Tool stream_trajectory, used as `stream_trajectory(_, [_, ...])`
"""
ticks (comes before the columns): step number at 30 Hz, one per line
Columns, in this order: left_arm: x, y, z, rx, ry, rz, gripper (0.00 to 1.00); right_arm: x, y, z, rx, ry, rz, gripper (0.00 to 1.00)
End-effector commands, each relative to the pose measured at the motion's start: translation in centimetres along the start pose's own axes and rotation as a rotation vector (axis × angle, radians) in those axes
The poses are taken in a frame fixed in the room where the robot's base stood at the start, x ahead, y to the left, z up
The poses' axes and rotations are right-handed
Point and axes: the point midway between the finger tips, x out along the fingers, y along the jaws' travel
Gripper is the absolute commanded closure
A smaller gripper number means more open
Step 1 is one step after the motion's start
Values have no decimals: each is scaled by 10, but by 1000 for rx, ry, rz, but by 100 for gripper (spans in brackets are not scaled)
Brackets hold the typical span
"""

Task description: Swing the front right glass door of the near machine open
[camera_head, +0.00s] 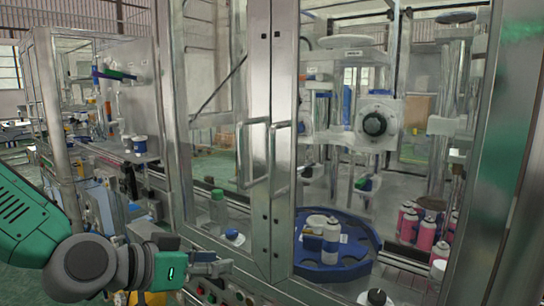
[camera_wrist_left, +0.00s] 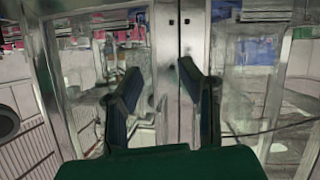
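The near machine's front right glass door (camera_head: 345,150) is shut, its metal frame meeting the left door's frame (camera_head: 258,100) at the middle. The right door's handle (camera_head: 273,160) is an upright metal bar beside the left door's handle (camera_head: 240,155). My left gripper (camera_head: 218,264) is in front of the machine, low and left of both handles, and touches neither in the head view. In the left wrist view its two fingers (camera_wrist_left: 161,72) stand apart with nothing held, facing the metal door frames (camera_wrist_left: 179,50). My right gripper is not in view.
Behind the glass are a blue round turntable (camera_head: 355,268) with a white can (camera_head: 331,242), and several pink cans (camera_head: 427,233) at the right. A metal post (camera_head: 500,170) stands at the right. Another machine (camera_head: 100,120) is at the left.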

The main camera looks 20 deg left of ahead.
Motion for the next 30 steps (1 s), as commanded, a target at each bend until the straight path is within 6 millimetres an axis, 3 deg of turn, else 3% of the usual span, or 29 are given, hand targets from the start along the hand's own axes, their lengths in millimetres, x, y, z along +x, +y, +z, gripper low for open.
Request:
stream_trajectory(1, [-18, 6, -48, 30, 102, 21, 68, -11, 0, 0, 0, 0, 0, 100])
stream_trajectory(3, [-37, 15, -93, 82, 214, 42, 68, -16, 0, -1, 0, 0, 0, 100])
stream_trajectory(6, [-60, 24, -137, 139, 328, 60, 68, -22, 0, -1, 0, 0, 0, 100])
stream_trajectory(8, [-69, 27, -152, 159, 371, 66, 68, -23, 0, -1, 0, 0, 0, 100])
stream_trajectory(12, [-74, 30, -164, 182, 406, 70, 68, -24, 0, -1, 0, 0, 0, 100])
stream_trajectory(17, [-61, 30, -168, 183, 402, 69, 68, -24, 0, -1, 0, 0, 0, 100])
stream_trajectory(30, [11, 38, -199, 180, 402, 69, 68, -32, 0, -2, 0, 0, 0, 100])
